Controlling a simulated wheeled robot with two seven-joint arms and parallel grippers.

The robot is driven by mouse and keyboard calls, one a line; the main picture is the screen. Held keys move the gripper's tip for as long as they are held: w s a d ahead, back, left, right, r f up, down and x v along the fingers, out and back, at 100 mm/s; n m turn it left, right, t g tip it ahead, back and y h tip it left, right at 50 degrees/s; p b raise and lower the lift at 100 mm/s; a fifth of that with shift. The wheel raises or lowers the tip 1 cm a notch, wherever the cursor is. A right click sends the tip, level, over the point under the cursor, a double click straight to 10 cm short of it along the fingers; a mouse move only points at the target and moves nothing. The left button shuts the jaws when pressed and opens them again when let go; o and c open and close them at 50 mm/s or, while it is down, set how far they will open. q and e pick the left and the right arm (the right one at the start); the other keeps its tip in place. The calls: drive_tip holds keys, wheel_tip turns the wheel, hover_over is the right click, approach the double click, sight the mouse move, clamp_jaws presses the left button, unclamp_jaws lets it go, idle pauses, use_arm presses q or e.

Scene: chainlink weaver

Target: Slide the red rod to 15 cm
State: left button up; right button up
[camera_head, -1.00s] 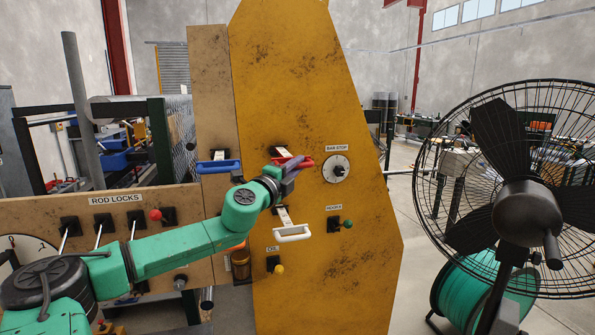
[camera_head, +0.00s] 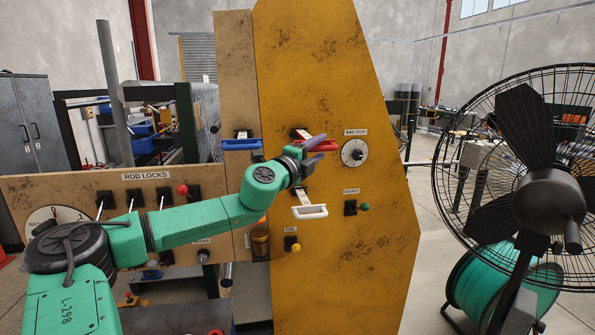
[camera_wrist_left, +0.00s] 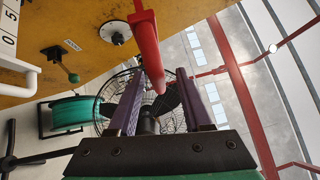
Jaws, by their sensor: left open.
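The red rod's handle (camera_head: 327,147) sticks out from a slot high on the yellow panel, right of the blue handle. In the left wrist view the red handle (camera_wrist_left: 147,50) comes down from the top edge, and its end lies between my finger lines. My left gripper (camera_head: 314,151) is open at the red handle, with purple fingers; it also shows in the left wrist view (camera_wrist_left: 163,80). I cannot tell whether a finger touches the handle. The red rod's scale is not readable. My right gripper is not in view.
A blue handle (camera_head: 241,145) is left of the red one, and a white handle (camera_head: 310,212) is below it. A bar stop dial (camera_head: 354,152) and a green-knobbed hooks lever (camera_head: 351,207) are to the right. A black fan (camera_head: 535,180) stands at the far right.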

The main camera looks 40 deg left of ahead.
use_arm(q)
drive_tip(key=b+v, duration=1)
drive_tip(key=v, duration=0.3)
drive_tip(key=shift+s, duration=0.15)
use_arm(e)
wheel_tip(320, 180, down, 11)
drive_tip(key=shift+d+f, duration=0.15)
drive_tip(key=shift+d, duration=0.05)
use_arm(q)
drive_tip(key=shift+a+f, duration=0.1)
drive_tip(key=shift+f, duration=0.05)
